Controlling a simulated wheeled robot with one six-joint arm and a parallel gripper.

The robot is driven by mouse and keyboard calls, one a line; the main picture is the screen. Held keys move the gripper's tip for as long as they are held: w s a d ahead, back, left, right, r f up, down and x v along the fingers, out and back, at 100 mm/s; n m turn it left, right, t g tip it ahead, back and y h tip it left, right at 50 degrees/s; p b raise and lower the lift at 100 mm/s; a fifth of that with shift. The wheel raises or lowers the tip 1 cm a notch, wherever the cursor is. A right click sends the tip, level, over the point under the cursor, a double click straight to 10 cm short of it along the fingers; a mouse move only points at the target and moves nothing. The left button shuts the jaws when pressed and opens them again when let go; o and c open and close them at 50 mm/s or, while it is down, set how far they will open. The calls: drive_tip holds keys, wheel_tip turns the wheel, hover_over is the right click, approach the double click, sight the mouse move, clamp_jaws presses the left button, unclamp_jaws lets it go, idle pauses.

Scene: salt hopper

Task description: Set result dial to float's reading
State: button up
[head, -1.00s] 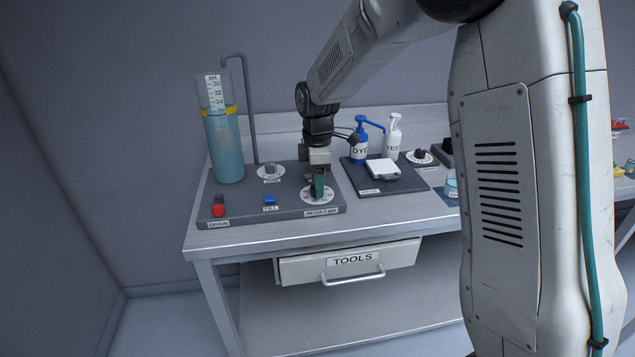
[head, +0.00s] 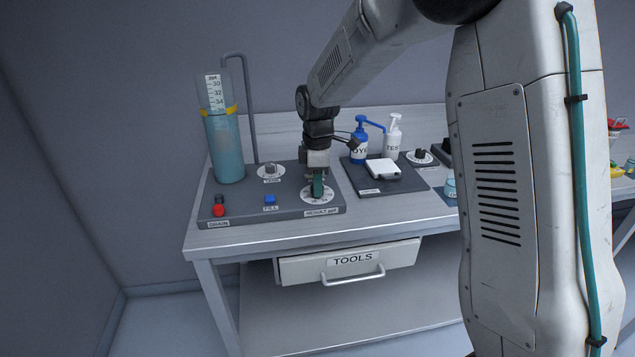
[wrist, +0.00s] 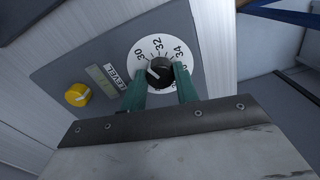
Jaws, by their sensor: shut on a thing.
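My gripper (head: 318,188) points down over the white result dial (head: 335,195) on the dark panel. In the wrist view the green fingers (wrist: 163,82) are shut on the black knob (wrist: 160,68). Its white line points left, to the 30 side of the dial (wrist: 146,46), which is numbered from 30. A clear cylinder (head: 227,155) of blue-green liquid stands at the panel's back left with a yellow band (head: 231,111). Its scale (head: 215,92) shows 30, 32 and 34; the liquid surface is just below the 34, and the exact reading is too small to tell.
A red drain control (head: 219,209), a blue fill button (head: 270,199) and a grey knob (head: 270,170) are left of the gripper.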

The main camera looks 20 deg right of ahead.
drive_tip(key=m, duration=0.6)
drive_tip(key=shift+m, duration=0.4)
drive_tip(key=m, duration=0.3)
drive_tip(key=shift+m, duration=0.3)
drive_tip(key=m, duration=0.3)
drive_tip(key=shift+m, duration=0.3)
drive_tip(key=m, duration=0.3)
drive_tip(key=shift+a+m, duration=0.1)
drive_tip(key=shift+m, duration=0.2)
drive_tip(key=m, duration=0.3)
drive_tip(key=shift+m, duration=0.4)
drive_tip(key=m, duration=0.6)
drive_tip(key=o, duration=1)
drive_tip(key=shift+c, duration=0.2)
